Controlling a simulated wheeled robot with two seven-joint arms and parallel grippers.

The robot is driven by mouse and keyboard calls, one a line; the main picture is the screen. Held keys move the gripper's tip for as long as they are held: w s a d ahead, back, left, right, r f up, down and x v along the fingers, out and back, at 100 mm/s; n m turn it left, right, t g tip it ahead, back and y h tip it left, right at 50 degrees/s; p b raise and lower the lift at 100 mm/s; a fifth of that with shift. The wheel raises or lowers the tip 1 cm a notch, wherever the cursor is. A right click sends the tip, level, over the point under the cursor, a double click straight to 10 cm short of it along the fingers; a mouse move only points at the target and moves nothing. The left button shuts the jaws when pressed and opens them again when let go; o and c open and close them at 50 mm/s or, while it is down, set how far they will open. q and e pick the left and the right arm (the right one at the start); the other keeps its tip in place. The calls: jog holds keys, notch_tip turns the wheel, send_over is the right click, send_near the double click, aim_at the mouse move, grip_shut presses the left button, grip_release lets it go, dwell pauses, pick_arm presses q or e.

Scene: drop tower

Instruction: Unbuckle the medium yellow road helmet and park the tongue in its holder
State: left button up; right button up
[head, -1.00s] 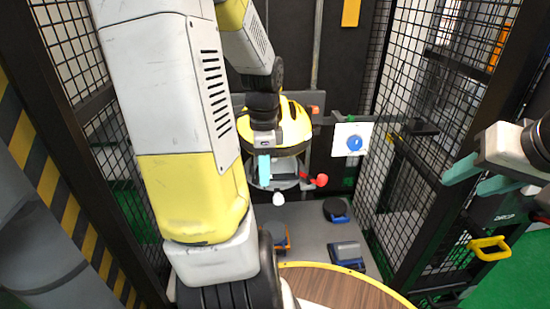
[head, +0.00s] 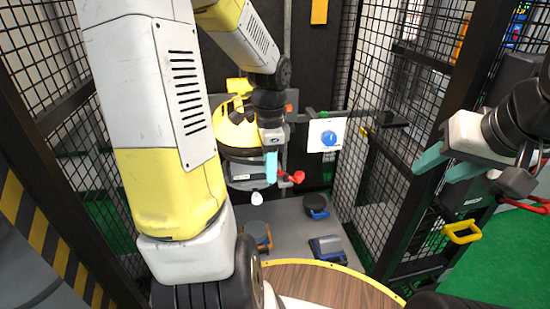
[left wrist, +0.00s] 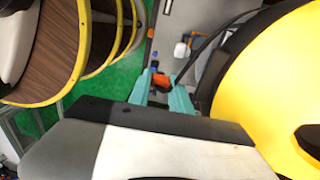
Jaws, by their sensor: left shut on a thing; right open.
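The yellow helmet (head: 232,133) sits on a stand in the middle of the head view, partly hidden by my left arm. Its yellow shell (left wrist: 285,85) fills the right of the left wrist view. My left gripper (head: 271,167) is at the helmet's lower right. Its teal fingers are shut on a small orange-red piece (left wrist: 161,83), apparently the tongue. A black strap (left wrist: 215,38) runs from near it towards the helmet. A red knob (head: 298,177) is just right of the left fingertips. My right gripper (head: 445,167) is open and empty at the right. The tongue holder cannot be identified surely.
A white panel with a blue disc (head: 329,138) stands right of the helmet. Black mesh fencing (head: 375,110) encloses both sides. Several small items, including a blue-grey block (head: 327,248), lie on the grey floor plate. A round wooden top (head: 325,285) is in front.

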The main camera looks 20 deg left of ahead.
pick_arm(q)
jog(key=shift+w+d+r, duration=1)
jog(key=shift+w+d, duration=3.3)
jog(key=shift+w, duration=0.65)
jog(key=shift+w+a+r, duration=0.9)
jog(key=shift+w+r, duration=3.4)
jog(key=shift+w, duration=0.25)
jog(key=shift+w+a+f, duration=0.1)
jog(key=shift+w+a, duration=0.1)
jog(key=shift+a, duration=1.45)
jog(key=shift+w+a+f, duration=0.1)
jog(key=shift+w+a, duration=0.05)
jog(key=shift+a, duration=1.45)
jog(key=shift+f, duration=0.55)
jog(key=shift+s+f, duration=0.1)
jog(key=shift+f, duration=1)
jog(key=shift+f, duration=0.25)
jog(key=o, duration=1)
